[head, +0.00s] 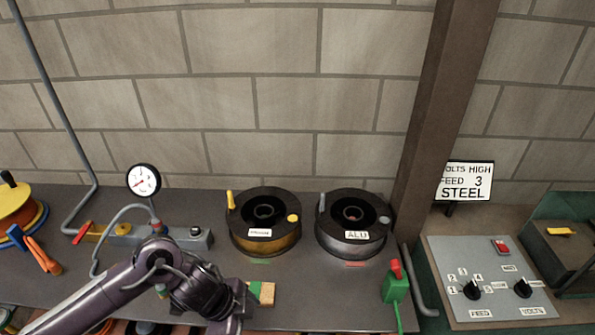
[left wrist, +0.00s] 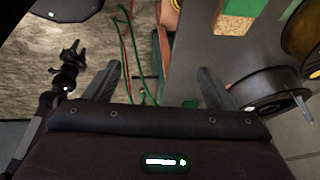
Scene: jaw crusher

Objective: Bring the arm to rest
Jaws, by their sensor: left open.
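My left arm comes in from the lower left in the head view, and its gripper (head: 238,312) is at the bottom edge, low over the front of the dark bench. The fingertips are partly cut off there. In the left wrist view the two fingers of this gripper (left wrist: 160,82) stand wide apart with nothing between them. A green-topped tan block (head: 262,293) is just right of the gripper. It also shows beyond the fingers in the left wrist view (left wrist: 236,18).
Two wire spools, one copper-coloured (head: 264,222) and one marked ALU (head: 353,224), stand behind the gripper. A pressure gauge (head: 143,180) rises behind my arm. A green box with a red knob (head: 396,284) and a control panel (head: 487,283) are right. A dark jointed thing (left wrist: 70,75) is unclear.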

